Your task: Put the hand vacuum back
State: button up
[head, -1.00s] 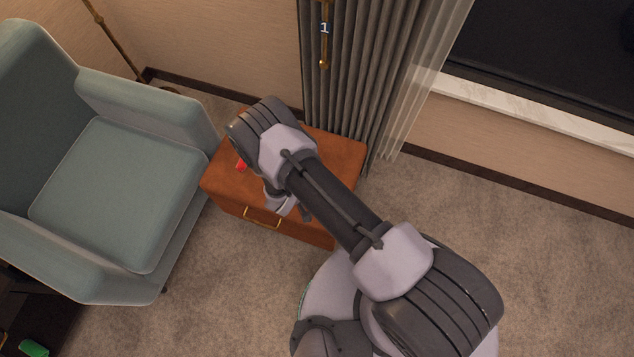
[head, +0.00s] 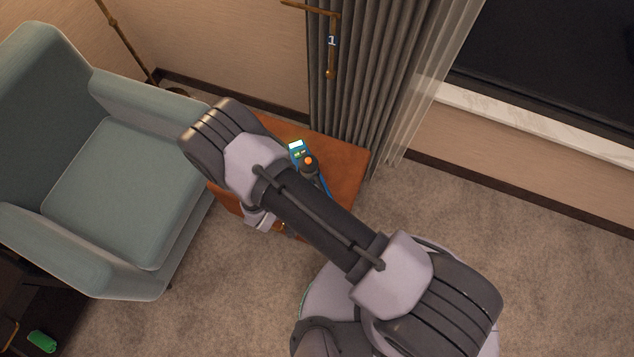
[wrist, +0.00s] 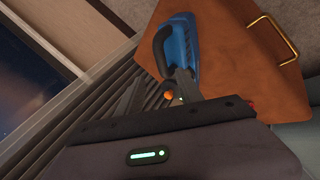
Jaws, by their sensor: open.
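A teal armchair (head: 125,185) stands close left of the nightstand. Grey curtains (head: 365,90) and the wall are behind it, with a window at the right. Carpet at the right is clear.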

jog(key=w+d+r+m+h, duration=0.1)
jog(key=w+r+m, duration=0.15)
jog(key=r, duration=0.45)
jog(key=w+d+r+m, duration=0.1)
jog(key=w+r, duration=0.3)
jog(key=r, duration=0.3)
jog(key=d+r+m+g, duration=0.15)
jog(key=d+r, duration=0.25)
jog(key=r, duration=0.4)
jog(key=d+r+m+g, duration=0.1)
jog(key=d+r+m, duration=0.1)
jog(key=d+r, duration=0.5)
jog(key=s+d+r+m+g+y, duration=0.1)
jog(key=s+d+r, duration=0.1)
jog(key=s+r, duration=0.35)
jog(key=s+d+r+m+y, duration=0.1)
jog(key=s+r+m+y, duration=0.1)
jog(key=r, duration=0.6)
jog(key=s+a+r+t+y, duration=0.1)
jog(key=s+r+t+y, duration=0.2)
jog(key=s+r, duration=0.6)
jog(key=shift+s+a+y, duration=0.25)
jog(key=shift+y, duration=0.55)
notch_tip(320, 180, down, 3)
jog(key=b, duration=0.3)
